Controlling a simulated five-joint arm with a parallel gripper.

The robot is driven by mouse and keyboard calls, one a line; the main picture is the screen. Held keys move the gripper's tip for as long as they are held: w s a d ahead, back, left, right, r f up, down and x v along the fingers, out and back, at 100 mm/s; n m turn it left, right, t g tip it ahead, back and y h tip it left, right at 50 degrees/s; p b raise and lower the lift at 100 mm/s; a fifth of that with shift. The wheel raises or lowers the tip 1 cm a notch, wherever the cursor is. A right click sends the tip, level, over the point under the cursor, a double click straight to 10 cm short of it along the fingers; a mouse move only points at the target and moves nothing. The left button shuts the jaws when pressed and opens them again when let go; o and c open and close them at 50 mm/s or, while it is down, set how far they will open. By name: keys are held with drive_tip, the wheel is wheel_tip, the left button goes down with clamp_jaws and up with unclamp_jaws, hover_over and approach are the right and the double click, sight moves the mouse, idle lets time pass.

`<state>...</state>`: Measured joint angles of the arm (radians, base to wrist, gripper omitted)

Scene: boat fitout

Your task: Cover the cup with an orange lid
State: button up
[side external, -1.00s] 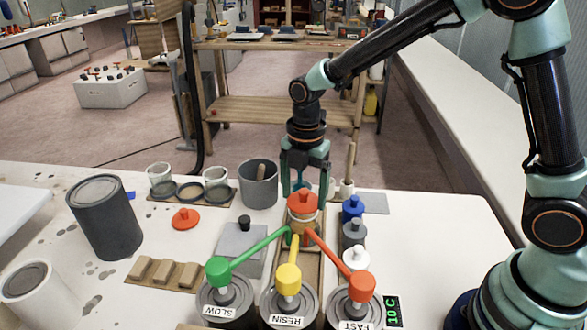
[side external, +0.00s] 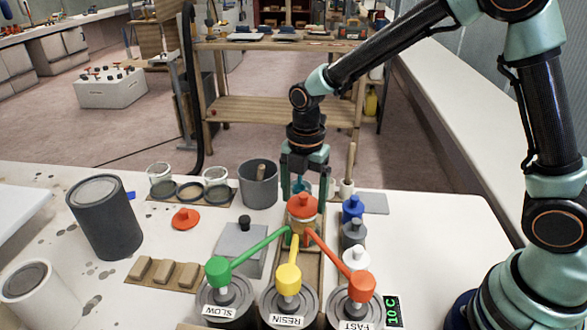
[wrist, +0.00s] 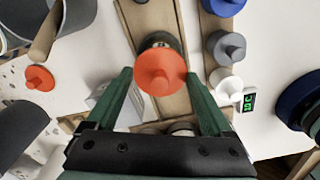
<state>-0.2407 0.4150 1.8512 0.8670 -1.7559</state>
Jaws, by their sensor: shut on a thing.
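An orange lid (side external: 303,206) with a knob is between my gripper's fingers. My gripper (side external: 303,198) points down and is shut on this lid; the lid also shows in the wrist view (wrist: 160,70), between the fingertips (wrist: 158,74). In the wrist view a dark round rim (wrist: 160,42) shows just behind the lid. The lid hides most of what is below, so I cannot tell if it is seated. Another orange lid (side external: 185,218) lies on the table at the left.
Blue (side external: 353,207), grey (side external: 354,231) and white (side external: 356,257) knobbed lids stand in a row at the right. Green, yellow (side external: 288,278) and red handled cans stand in front. A grey bucket (side external: 258,184) stands back left.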

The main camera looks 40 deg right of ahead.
sight(304, 195)
drive_tip(key=shift+f, duration=0.5)
idle(1.2)
idle(0.3)
drive_tip(key=o, duration=1.1)
drive_tip(key=shift+r, duration=0.15)
drive_tip(key=shift+r, duration=2.4)
